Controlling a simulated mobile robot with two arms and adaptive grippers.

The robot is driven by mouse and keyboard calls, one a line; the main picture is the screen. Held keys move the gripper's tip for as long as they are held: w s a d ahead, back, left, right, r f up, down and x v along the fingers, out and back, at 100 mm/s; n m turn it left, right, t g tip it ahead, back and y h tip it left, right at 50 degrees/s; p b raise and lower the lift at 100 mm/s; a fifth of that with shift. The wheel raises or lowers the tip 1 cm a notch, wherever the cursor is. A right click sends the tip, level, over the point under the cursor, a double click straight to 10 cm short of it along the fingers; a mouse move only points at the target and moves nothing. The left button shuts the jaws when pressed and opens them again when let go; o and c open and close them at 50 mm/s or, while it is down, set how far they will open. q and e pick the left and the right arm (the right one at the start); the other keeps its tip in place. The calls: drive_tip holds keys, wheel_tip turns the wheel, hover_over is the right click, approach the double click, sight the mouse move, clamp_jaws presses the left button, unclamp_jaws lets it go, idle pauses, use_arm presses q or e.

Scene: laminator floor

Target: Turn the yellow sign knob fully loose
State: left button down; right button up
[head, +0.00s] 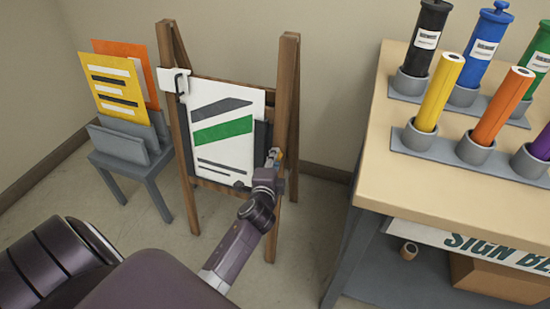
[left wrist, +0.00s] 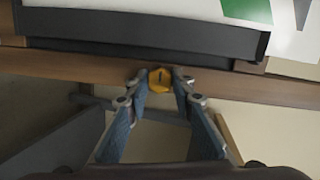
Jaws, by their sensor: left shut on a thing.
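The yellow knob (left wrist: 159,80) sits at the edge of the dark sign backing in the left wrist view, between my fingertips. The white sign (head: 225,157) with grey and green bands stands on the wooden easel (head: 287,90). My right gripper is not in view.
Yellow (head: 113,86) and orange (head: 130,48) signs stand in a grey rack (head: 119,140) at left. A table (head: 385,190) at right holds several coloured rolls and cylinders. Floor shows between easel and table.

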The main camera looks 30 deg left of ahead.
use_arm(q)
drive_tip(key=shift+f, duration=0.1)
drive_tip(key=c, duration=1.9)
unclamp_jaws()
drive_tip(key=shift+c, duration=0.2)
drive_tip(key=shift+s, duration=0.1)
drive_tip(key=v, duration=1.2)
